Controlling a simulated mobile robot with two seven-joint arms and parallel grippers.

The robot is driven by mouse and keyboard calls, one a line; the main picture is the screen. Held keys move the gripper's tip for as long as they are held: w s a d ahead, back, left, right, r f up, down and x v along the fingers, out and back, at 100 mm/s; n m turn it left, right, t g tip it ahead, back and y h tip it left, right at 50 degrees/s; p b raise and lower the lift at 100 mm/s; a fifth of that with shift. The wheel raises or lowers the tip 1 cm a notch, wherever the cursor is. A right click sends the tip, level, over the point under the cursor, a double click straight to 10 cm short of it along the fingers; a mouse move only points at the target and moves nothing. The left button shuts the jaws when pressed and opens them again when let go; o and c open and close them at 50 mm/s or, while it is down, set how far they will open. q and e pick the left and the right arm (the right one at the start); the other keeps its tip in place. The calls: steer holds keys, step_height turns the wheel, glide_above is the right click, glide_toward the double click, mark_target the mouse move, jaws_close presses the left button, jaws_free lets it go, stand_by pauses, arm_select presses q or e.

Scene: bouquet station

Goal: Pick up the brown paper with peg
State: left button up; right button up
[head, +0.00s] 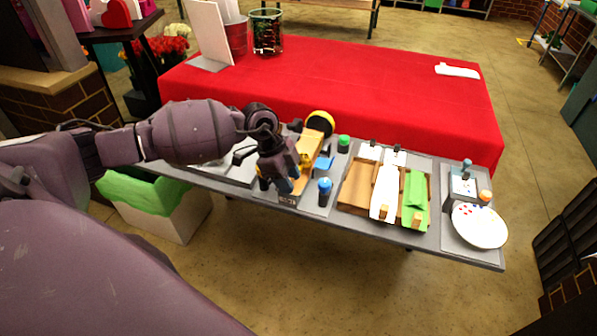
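A brown paper (361,186) lies in the left part of a wooden tray (346,209) on the narrow grey table. I cannot make out a peg on it. A white paper (384,184) and a green paper (415,190) lie to its right, each with a small wooden peg at its near end. My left gripper (287,184) points down over the table, left of the tray and apart from the brown paper. Its fingers are dark and small here, so I cannot tell if they are open or hold anything. My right gripper is not in view.
A blue-capped bottle (324,192) and a green-topped item (343,144) stand between my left gripper and the tray. A yellow roll (320,122) is behind. A white plate (480,225) is at the table's right end. The red-covered table (400,90) behind is mostly clear.

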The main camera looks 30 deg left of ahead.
arm_select(q)
jaws_close()
steer(key=shift+r, duration=0.1)
